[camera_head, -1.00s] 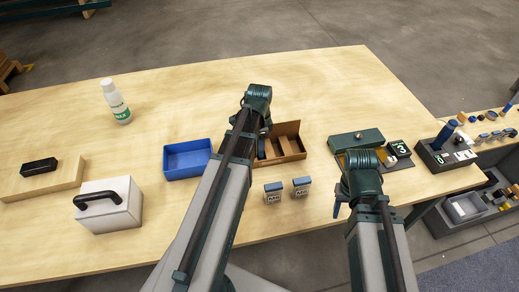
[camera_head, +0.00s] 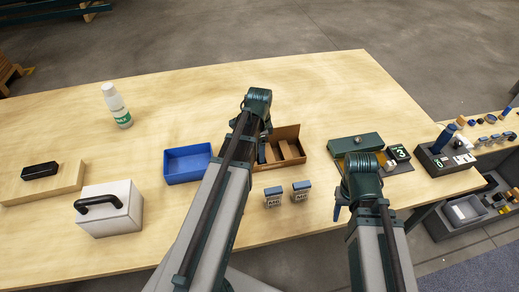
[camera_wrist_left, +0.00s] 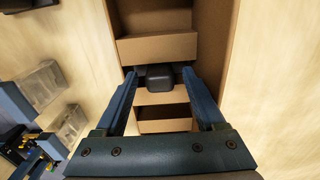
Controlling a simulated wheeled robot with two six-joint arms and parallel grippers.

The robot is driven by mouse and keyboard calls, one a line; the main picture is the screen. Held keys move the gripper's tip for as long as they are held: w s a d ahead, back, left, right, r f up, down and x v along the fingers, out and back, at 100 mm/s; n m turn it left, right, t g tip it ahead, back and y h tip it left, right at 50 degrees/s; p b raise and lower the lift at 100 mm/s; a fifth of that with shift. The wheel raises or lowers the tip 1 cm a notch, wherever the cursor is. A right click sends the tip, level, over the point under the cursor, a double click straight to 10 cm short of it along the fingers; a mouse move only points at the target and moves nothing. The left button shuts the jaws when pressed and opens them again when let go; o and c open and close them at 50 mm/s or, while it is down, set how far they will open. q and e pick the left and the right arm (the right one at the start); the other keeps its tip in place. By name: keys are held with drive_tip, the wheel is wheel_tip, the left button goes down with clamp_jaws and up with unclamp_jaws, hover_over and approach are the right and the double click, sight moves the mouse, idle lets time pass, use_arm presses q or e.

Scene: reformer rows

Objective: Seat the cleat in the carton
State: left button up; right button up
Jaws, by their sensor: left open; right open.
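The brown carton (camera_head: 291,132) stands on the table with several dividers; its wall (camera_wrist_left: 231,45) also shows in the left wrist view. A small dark block, which looks like the cleat (camera_wrist_left: 160,78), is at a compartment of the carton between two dividers. I cannot tell how deep it sits. My left gripper (camera_head: 262,156) is over the carton's left part, largely hidden by my arm in the head view. In the left wrist view its fingers are open on either side of the cleat, with gaps visible. My right gripper (camera_head: 340,212) is open and apart from the carton, near the table's front edge.
A blue tray (camera_head: 188,178) lies left of the carton. Two small labelled boxes (camera_head: 273,196) (camera_head: 301,191) stand in front. A green box (camera_head: 355,143) is at the right. A bottle (camera_head: 117,105) and white handled case (camera_head: 108,212) stand left. The table's back is clear.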

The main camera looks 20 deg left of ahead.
use_arm(q)
wheel_tip(320, 180, up, 12)
drive_tip(key=p, duration=1.1)
drive_tip(key=s+d+n, duration=0.3)
drive_tip(key=s+d, duration=0.3)
drive_tip(key=d, duration=0.4)
drive_tip(key=s+d+n+y, duration=0.1)
drive_tip(key=s+d+n, duration=0.2)
drive_tip(key=s+d, duration=0.3)
drive_tip(key=d, duration=0.5)
drive_tip(key=shift+s+f+n, duration=0.15)
drive_tip(key=shift+s+n, duration=0.25)
drive_tip(key=shift+a, duration=0.1)
